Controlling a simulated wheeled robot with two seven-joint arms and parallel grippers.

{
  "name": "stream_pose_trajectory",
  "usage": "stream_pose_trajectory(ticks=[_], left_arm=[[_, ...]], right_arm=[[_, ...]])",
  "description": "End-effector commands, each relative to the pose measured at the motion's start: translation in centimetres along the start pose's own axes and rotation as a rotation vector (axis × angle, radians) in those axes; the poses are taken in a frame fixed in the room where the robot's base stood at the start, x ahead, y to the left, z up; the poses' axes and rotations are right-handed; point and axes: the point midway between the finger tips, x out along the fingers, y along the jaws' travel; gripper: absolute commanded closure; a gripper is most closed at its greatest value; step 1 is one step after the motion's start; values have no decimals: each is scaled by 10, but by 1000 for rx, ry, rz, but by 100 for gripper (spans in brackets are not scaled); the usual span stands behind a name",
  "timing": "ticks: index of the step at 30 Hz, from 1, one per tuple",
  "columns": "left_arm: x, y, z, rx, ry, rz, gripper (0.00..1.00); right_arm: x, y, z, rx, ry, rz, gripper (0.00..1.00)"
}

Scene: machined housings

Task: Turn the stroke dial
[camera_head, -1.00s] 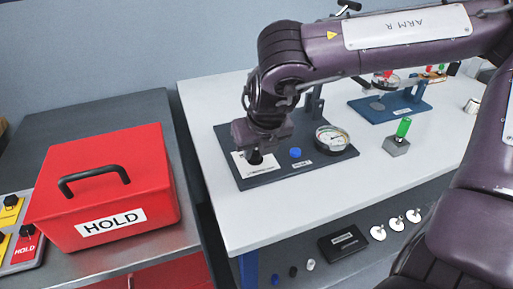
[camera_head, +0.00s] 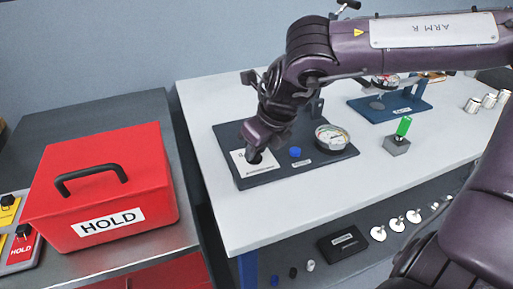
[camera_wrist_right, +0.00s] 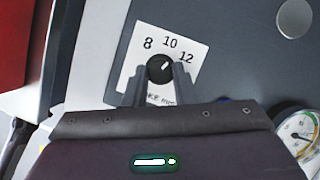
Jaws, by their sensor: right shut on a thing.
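The stroke dial is a small black knob (camera_wrist_right: 160,68) with a white pointer line, on a white card (camera_wrist_right: 188,45) marked 8, 10 and 12. The pointer aims to the upper right in the right wrist view, between the 10 and the 12. My right gripper (camera_wrist_right: 160,82) is shut on the knob, one finger on each side. In the head view my right gripper (camera_head: 256,156) covers most of the knob, and the card (camera_head: 250,172) sits on the left of a dark base plate (camera_head: 285,172). My left gripper is not in view.
On the same plate are a blue button (camera_head: 295,152) and a round gauge (camera_head: 332,138). A red HOLD box (camera_head: 100,190) stands on the grey bench at left.

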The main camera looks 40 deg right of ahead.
Motion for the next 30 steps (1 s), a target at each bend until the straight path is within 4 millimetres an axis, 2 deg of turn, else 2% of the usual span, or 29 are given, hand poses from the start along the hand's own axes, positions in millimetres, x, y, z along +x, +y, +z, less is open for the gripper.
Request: stream_pose_trajectory(ticks=[6, 15, 30], left_arm=[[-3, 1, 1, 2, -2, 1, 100], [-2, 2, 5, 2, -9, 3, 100], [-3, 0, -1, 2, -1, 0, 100]], right_arm=[[0, -2, 0, -150, 0, 62, 99], [0, -4, 0, -287, 2, 119, 99], [1, -4, 0, -333, 3, 138, 99]])
